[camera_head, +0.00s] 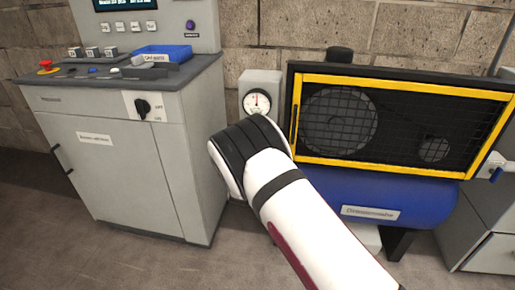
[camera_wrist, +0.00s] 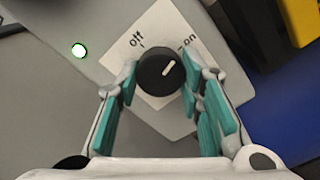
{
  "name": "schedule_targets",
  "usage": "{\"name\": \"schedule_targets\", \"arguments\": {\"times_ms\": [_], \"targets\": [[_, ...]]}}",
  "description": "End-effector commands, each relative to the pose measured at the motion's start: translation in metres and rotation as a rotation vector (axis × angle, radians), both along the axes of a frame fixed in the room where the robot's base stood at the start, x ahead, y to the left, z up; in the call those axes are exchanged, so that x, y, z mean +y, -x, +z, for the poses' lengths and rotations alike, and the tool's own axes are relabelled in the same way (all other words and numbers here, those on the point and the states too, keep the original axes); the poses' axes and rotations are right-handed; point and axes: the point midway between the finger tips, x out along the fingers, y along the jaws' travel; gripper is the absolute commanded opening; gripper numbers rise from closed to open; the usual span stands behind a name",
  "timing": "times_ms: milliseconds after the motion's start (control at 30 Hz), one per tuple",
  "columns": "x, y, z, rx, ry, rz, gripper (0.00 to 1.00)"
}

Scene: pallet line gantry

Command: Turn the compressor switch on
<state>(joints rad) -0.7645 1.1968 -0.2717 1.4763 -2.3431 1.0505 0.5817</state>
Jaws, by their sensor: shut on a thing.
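The compressor switch is a black round knob (camera_wrist: 160,73) on a white plate marked "off" and "on". Its light pointer line is turned toward the "on" label. A round green light (camera_wrist: 79,50) glows on the grey panel beside it. My gripper (camera_wrist: 160,78) has its teal-padded fingers on both sides of the knob, shut on it. In the head view my arm hides the knob and the gripper. The compressor (camera_head: 390,204), with a blue tank and a yellow-framed mesh guard, stands right of the arm.
A pressure gauge (camera_head: 257,101) sits on a grey box (camera_head: 262,80) just above my arm. A grey control cabinet (camera_head: 115,160) with its own black rotary switch (camera_head: 142,107) stands on the left. A blue tray (camera_head: 163,52) lies on its top. Open floor shows at the lower left.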

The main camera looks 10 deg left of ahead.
Motion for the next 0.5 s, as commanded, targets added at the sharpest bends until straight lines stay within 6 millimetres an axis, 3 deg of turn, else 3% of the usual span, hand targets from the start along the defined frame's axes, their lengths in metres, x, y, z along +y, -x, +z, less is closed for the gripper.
{"name": "schedule_targets", "arguments": {"times_ms": [500], "targets": [[-0.0006,-0.0004,0.0003,-0.010,-0.248,-0.001,0.06]]}}
